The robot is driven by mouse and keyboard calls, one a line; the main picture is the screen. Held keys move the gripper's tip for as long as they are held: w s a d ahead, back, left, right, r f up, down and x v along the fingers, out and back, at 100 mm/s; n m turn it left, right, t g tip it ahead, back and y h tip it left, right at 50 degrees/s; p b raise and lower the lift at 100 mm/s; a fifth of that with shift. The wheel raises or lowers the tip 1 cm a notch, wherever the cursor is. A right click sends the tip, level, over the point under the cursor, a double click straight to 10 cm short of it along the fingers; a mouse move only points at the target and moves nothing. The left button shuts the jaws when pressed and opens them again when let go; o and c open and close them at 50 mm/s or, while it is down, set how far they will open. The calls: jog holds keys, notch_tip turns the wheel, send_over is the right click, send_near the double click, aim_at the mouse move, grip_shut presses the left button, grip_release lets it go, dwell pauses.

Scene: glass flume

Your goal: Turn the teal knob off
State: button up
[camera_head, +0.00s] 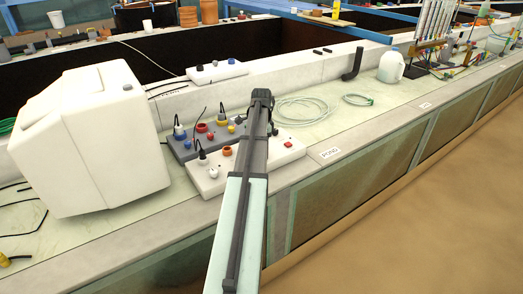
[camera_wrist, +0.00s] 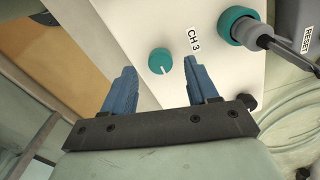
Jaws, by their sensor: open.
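The teal knob (camera_wrist: 160,62) is small and round with a white line on it, on a white panel (camera_wrist: 140,24) beside a "CH 3" label (camera_wrist: 194,41). It shows in the wrist view between the two blue fingers of my gripper (camera_wrist: 159,78), apart from both. The gripper is open and empty. The gap in depth to the knob is hard to judge. In the head view my arm covers part of the white control boxes (camera_head: 205,187), and I cannot make out the teal knob there.
A larger teal socket (camera_wrist: 236,27) with a grey plug (camera_wrist: 268,37) sits right of the knob. A "RESET" label (camera_wrist: 306,40) is farther right. In the head view, a big white container (camera_head: 90,140) stands left of the boxes; coiled hose (camera_head: 302,110) lies right.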

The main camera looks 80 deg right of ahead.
jog(key=shift+f, duration=1.55)
jog(key=c, duration=1.1)
